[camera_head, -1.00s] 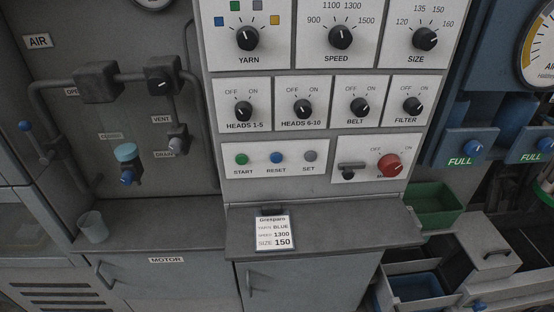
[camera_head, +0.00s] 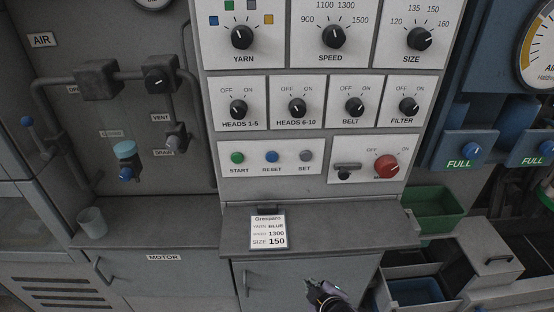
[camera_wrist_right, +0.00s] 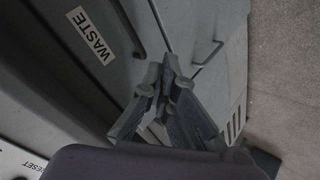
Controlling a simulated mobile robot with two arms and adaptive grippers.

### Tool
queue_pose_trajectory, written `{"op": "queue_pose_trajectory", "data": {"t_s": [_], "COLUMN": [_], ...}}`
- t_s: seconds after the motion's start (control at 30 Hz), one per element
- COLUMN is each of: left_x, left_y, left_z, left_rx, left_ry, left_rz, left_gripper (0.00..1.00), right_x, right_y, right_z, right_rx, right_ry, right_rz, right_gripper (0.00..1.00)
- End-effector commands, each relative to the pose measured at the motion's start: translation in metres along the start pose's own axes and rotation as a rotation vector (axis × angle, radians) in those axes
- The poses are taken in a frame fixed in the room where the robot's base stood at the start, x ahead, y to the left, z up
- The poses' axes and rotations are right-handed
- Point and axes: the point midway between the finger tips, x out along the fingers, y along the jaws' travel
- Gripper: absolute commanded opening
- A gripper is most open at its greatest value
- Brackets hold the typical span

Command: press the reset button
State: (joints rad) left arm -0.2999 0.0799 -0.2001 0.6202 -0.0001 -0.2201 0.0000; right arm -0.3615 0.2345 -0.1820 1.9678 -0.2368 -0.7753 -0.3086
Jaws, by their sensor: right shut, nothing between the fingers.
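The blue reset button (camera_head: 271,156) sits between the green START button (camera_head: 237,158) and the grey SET button (camera_head: 306,156) on a white panel, with the label RESET under it. My right gripper (camera_head: 312,285) shows at the bottom of the head view, below the ledge and well below the button, apart from it. Its fingers (camera_wrist_right: 168,82) are closed together and empty in the right wrist view. My left gripper is not in view.
A ledge (camera_head: 330,240) juts out under the panel and bears a card (camera_head: 268,232). A red knob (camera_head: 386,166) and several black dials are near the buttons. A green bin (camera_head: 434,212) stands at the right. The space before the buttons is clear.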

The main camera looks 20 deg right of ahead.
Motion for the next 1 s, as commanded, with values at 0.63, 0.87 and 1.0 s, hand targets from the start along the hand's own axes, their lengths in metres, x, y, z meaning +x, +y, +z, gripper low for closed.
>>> {"op": "queue_pose_trajectory", "data": {"t_s": [0.63,0.87,1.0], "left_x": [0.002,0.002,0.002], "left_y": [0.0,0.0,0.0], "left_z": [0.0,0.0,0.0], "left_rx": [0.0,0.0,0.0], "left_ry": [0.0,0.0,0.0], "left_rz": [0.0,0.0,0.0], "left_gripper": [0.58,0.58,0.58], "right_x": [-0.076,-0.1,-0.108], "right_y": [0.134,0.138,0.133], "right_z": [-0.169,-0.228,-0.243], "right_rx": [-0.675,-1.103,-1.249], "right_ry": [0.449,0.648,0.712], "right_rz": [0.535,0.802,0.891], "right_gripper": [0.0,0.0,0.0]}}
